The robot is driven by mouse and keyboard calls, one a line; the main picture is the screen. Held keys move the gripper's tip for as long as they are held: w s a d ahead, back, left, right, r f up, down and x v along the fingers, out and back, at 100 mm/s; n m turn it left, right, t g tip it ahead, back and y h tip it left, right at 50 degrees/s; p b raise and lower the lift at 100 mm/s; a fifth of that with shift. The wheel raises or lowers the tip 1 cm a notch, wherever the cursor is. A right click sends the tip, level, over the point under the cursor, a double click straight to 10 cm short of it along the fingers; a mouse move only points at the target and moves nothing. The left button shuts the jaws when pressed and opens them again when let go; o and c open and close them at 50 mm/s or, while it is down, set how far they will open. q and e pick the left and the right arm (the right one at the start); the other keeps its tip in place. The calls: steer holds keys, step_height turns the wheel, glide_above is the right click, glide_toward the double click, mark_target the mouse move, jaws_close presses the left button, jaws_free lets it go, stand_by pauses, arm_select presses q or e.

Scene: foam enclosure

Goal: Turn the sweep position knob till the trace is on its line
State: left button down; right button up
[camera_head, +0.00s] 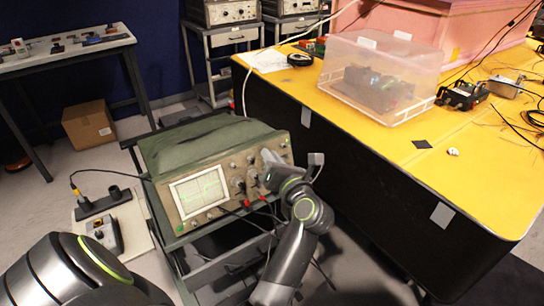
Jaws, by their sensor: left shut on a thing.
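The oscilloscope (160,198) stands on a cart with a green cover (205,143) over its top. Its lit screen (199,190) on the left of the front panel shows a green trace across a grid. The trace is too small to tell how it lies against any line. Knobs (237,181) sit on the panel right of the screen. My left gripper (267,160) is at the right part of the panel, shut on a knob there. The gripper hides that knob, so its marking cannot be read. My right gripper is not in view.
Red plugs and cables hang from the panel's lower edge. A yellow-topped bench (390,165) with a clear plastic box (380,70) stands close on the right. A black power strip (104,202) and a small device lie left of the scope. A cardboard box (90,124) is on the floor.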

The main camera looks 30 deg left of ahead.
arm_select(q)
steer(key=c, duration=1.5)
jaws_free()
steer(key=shift+o, duration=0.2)
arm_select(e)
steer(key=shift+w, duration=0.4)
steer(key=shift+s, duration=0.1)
